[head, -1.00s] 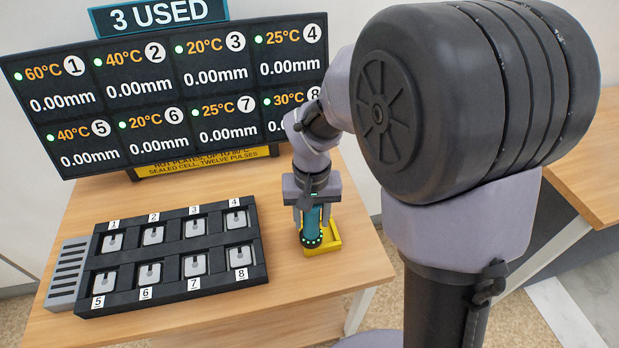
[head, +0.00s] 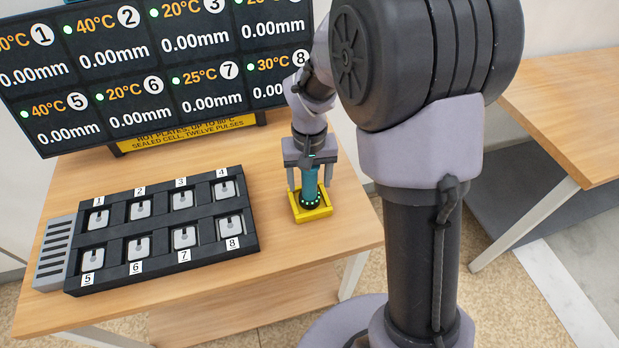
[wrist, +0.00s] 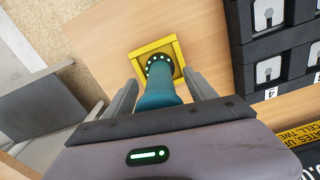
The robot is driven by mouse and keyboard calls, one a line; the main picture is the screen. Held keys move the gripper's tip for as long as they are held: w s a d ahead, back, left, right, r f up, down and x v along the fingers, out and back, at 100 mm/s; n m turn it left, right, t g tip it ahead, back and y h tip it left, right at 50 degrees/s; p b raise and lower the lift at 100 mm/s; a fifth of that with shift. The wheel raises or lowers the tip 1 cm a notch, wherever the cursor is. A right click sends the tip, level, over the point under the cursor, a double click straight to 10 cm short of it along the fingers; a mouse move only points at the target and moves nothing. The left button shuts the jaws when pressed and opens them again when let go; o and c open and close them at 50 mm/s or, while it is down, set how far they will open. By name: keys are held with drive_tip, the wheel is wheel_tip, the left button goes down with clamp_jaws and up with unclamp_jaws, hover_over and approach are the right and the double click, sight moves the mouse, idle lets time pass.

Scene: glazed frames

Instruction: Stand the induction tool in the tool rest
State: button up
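The teal induction tool (head: 310,184) stands upright with its dotted round end down inside the yellow tool rest (head: 298,216). In the wrist view the tool (wrist: 158,92) runs down from my gripper to the tool rest (wrist: 137,60), its dotted end within the yellow rim. My gripper (head: 310,187) is around the upper part of the tool. Its fingers are spread, one on each side, with a gap to the tool. My gripper (wrist: 163,80) shows the same gaps in the wrist view. The tool's top is hidden by the gripper body.
A black tray (head: 257,243) with numbered cells lies to the left on the wooden table (head: 285,245). A large display (head: 100,75) stands behind, above a yellow sign (head: 185,136). The table's right edge is close to the rest.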

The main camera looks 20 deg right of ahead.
drive_tip(key=shift+r, duration=0.1)
drive_tip(key=shift+t, duration=0.3)
drive_tip(key=r+p, duration=0.1)
drive_tip(key=r, duration=0.3)
drive_tip(key=r+p, duration=0.2)
drive_tip(key=r, duration=0.3)
drive_tip(key=s+r+p, duration=0.1)
drive_tip(key=r, duration=0.4)
drive_tip(key=shift+a+r, duration=0.1)
drive_tip(key=shift+a, duration=0.05)
drive_tip(key=s+a+r+m+t+y, duration=0.1)
drive_tip(key=s+r, duration=0.3)
drive_tip(key=s, duration=0.5)
drive_tip(key=s+a+r+m+t+y, duration=0.1)
drive_tip(key=s+r+t, duration=0.3)
drive_tip(key=s, duration=0.5)
drive_tip(key=shift+a+m, duration=0.3)
drive_tip(key=shift+a, duration=0.5)
wheel_tip(320, 180, down, 10)
drive_tip(key=b, duration=1)
